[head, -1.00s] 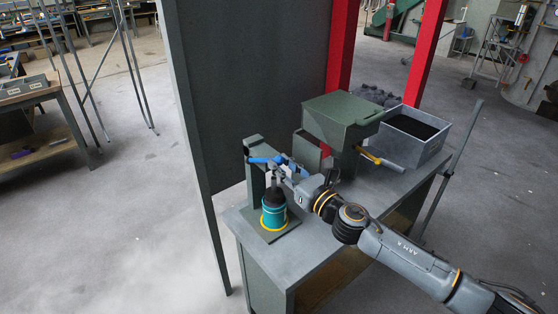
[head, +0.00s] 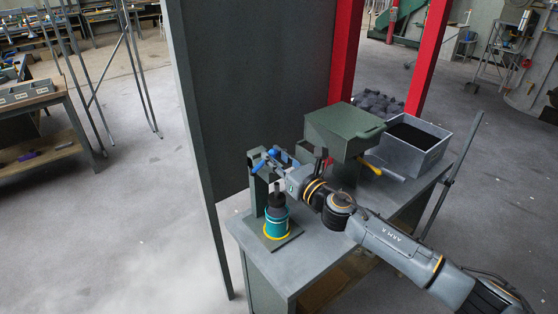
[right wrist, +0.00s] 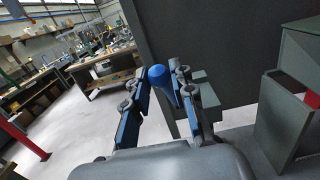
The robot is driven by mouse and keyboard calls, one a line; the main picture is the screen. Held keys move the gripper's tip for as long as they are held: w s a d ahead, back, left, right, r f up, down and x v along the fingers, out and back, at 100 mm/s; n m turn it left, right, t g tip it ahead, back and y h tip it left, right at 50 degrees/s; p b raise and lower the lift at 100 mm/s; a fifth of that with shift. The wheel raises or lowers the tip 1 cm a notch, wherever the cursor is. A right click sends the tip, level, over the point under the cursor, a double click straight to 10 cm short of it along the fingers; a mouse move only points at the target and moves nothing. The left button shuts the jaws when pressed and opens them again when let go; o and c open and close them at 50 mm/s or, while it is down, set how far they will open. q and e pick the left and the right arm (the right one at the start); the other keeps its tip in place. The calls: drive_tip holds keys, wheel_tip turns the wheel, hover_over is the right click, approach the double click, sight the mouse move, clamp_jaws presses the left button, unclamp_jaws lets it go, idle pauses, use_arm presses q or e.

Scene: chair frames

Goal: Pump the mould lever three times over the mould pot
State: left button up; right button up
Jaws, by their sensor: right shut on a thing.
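The mould press is a dark green stand (head: 257,188) on a small base plate at the bench's left end. A teal mould pot (head: 277,222) with a yellow ring at its foot stands on the plate. A black plunger (head: 277,199) hangs above the pot with a short pale rod showing over it. My right gripper (head: 272,160) is at the top of the stand, shut on the blue mould lever. In the right wrist view the lever's rounded blue grip (right wrist: 164,80) sits between the two fingers. My left gripper is not in view.
A green lidded box (head: 342,130) and a grey bin of dark material (head: 405,150) stand farther back on the bench (head: 300,262). A yellow-ended handle (head: 385,172) juts out below them. A dark panel (head: 250,90) and red posts (head: 345,50) stand behind. The bench front is clear.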

drive_tip(key=shift+w+r, duration=0.1)
drive_tip(key=shift+r, duration=0.15)
drive_tip(key=shift+w+a+r, duration=0.15)
drive_tip(key=shift+r, duration=0.1)
drive_tip(key=shift+w+a+r+p, duration=0.2)
drive_tip(key=shift+w+a+r, duration=0.25)
drive_tip(key=shift+w, duration=0.2)
drive_tip(key=shift+w+a+r+p, duration=0.2)
drive_tip(key=shift+w+a+r, duration=0.15)
drive_tip(key=shift+w+a, duration=0.25)
drive_tip(key=shift+d, duration=0.1)
drive_tip(key=o, duration=1)
drive_tip(key=shift+f, duration=0.1)
